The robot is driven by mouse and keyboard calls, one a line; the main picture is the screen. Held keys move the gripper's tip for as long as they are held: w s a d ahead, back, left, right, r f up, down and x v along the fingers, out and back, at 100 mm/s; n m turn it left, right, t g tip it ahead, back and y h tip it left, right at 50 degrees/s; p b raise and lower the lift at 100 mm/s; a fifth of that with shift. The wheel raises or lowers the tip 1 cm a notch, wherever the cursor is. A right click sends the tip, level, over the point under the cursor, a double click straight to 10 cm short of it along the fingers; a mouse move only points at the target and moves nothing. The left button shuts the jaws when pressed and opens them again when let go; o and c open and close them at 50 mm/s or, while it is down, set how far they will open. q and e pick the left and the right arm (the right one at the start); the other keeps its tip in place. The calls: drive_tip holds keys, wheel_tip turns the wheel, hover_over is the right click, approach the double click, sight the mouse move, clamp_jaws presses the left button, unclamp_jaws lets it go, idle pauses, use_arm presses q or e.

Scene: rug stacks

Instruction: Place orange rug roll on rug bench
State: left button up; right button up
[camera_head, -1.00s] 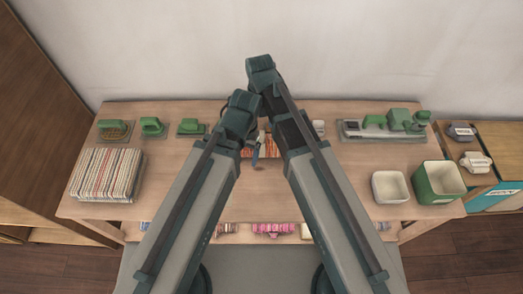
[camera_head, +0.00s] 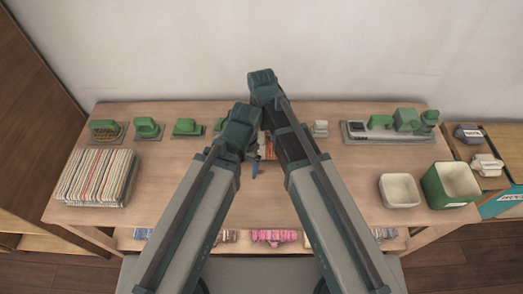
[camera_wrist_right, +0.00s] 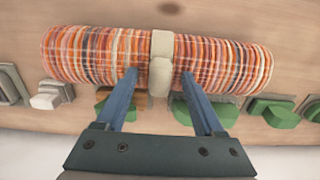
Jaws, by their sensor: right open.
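The orange striped rug roll (camera_wrist_right: 90,55) with a cream band around its middle lies over the wooden top in the right wrist view. In the head view only a small part of the roll (camera_head: 269,150) shows between my arms. My right gripper (camera_wrist_right: 160,76) is open, its blue fingertips over the roll's near side, one on each side of the band. I cannot tell whether they touch it. In the head view one blue finger (camera_head: 254,171) shows below the arms. The wooden bench (camera_head: 310,200) spans the view.
A stack of striped rugs (camera_head: 95,177) lies at the bench's left. Green items (camera_head: 187,127) line the back. A white bin (camera_head: 399,190) and a green bin (camera_head: 450,185) stand at the right. Rolls, one pink (camera_head: 274,237), lie on the lower shelf. The bench front is largely clear.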

clamp_jaws()
idle(0.3)
idle(1.1)
